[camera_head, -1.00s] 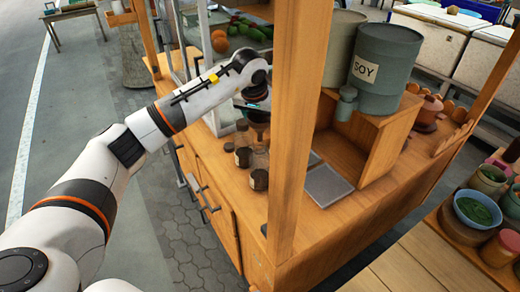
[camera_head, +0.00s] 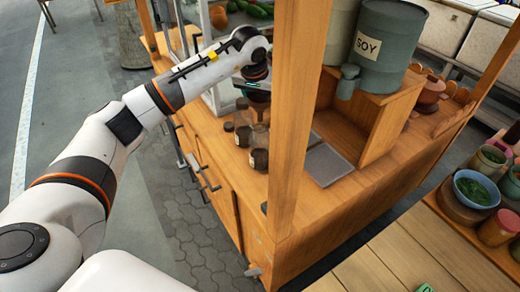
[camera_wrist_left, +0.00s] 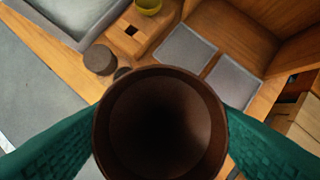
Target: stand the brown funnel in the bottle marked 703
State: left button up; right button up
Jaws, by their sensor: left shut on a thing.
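My left gripper (camera_head: 254,84) is shut on the brown funnel (camera_wrist_left: 160,75), seen from above in the left wrist view with a green finger on each side of its wide rim. In the head view the funnel (camera_head: 258,97) hangs upright just below the gripper, over a clear glass bottle (camera_head: 261,113). I cannot tell whether its spout is inside that neck. Dark-capped labelled bottles (camera_head: 243,135) (camera_head: 259,159) stand close by on the wooden counter. Their label numbers are too small to read, so I cannot tell which is 703. My right gripper is out of view.
A wooden post (camera_head: 298,110) rises just right of the bottles. Grey trays (camera_head: 327,165) lie on the counter behind it. A SOY drum (camera_head: 385,55) stands on a wooden shelf box (camera_head: 385,115). Another dark cap (camera_wrist_left: 100,60) shows near the funnel in the left wrist view.

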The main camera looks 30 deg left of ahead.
pick_arm(q)
jog(key=shift+f, duration=0.2)
jog(key=shift+f+b, duration=0.65)
jog(key=shift+f, duration=0.1)
jog(key=shift+f+b, duration=0.3)
jog(key=shift+f, duration=0.05)
jog(key=shift+f, duration=0.3)
dwell(0.3)
jog(key=o, duration=1.1)
jog(key=shift+c, duration=0.2)
jog(key=b+v, duration=0.2)
jog(key=v, duration=1)
